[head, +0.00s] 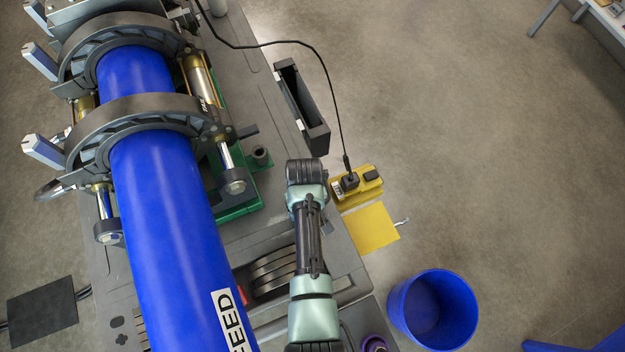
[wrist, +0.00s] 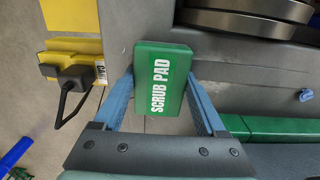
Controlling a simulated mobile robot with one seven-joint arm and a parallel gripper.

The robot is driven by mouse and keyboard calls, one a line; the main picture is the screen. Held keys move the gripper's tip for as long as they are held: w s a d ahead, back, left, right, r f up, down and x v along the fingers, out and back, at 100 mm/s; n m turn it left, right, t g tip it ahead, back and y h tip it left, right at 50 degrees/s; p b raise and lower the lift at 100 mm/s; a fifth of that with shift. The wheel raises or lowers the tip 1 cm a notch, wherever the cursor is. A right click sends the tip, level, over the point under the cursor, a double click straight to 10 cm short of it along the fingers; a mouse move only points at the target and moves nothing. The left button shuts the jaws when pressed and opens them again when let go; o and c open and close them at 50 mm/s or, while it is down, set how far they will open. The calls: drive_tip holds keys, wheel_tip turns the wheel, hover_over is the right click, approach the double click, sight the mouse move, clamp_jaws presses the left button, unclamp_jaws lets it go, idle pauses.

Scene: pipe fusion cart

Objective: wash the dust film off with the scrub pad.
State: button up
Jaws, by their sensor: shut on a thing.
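A green scrub pad (wrist: 163,65) with white lettering shows in the wrist view. My gripper (wrist: 160,92) is shut on it, with one blue finger against each side. In the head view my arm hides the gripper and the pad. A long blue pipe (head: 165,215) with "FEED" on a white label lies on the cart at left, through dark ring clamps (head: 140,112). I cannot make out a dust film on any surface.
An open black holder (head: 301,108) is on the cart's right edge. A yellow socket box (head: 355,185) with a black cable and a yellow sheet (head: 371,228) are beside my arm. A blue bin (head: 433,309) stands on the floor at right.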

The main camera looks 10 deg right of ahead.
sight(257, 235)
drive_tip(key=shift+s+a+f+p, duration=0.1)
drive_tip(key=shift+s+a+p, duration=0.2)
drive_tip(key=shift+a, duration=0.55)
drive_tip(key=shift+s+a+f+p, duration=0.15)
drive_tip(key=shift+s+a, duration=0.15)
drive_tip(key=shift+a, duration=0.5)
drive_tip(key=shift+s+a+r+p, duration=0.1)
drive_tip(key=shift+s+a+p, duration=0.2)
drive_tip(key=shift+a, duration=0.75)
drive_tip(key=shift+s+a+r+p, duration=0.1)
drive_tip(key=shift+s+a+p, duration=0.2)
drive_tip(key=shift+a, duration=0.8)
drive_tip(key=shift+s+a+r+p, duration=0.1)
drive_tip(key=shift+s+a+p, duration=0.2)
drive_tip(key=shift+a, duration=0.75)
drive_tip(key=shift+s+a+f, duration=0.1)
drive_tip(key=shift+s+a, duration=0.1)
drive_tip(key=shift+a, duration=0.6)
drive_tip(key=shift+s+a+f, duration=0.1)
drive_tip(key=shift+s+a, duration=0.1)
drive_tip(key=shift+a, duration=0.6)
wheel_tip(257, 235, up, 6)
drive_tip(key=p, duration=0.6)
wheel_tip(257, 235, up, 3)
drive_tip(key=p, duration=0.3)
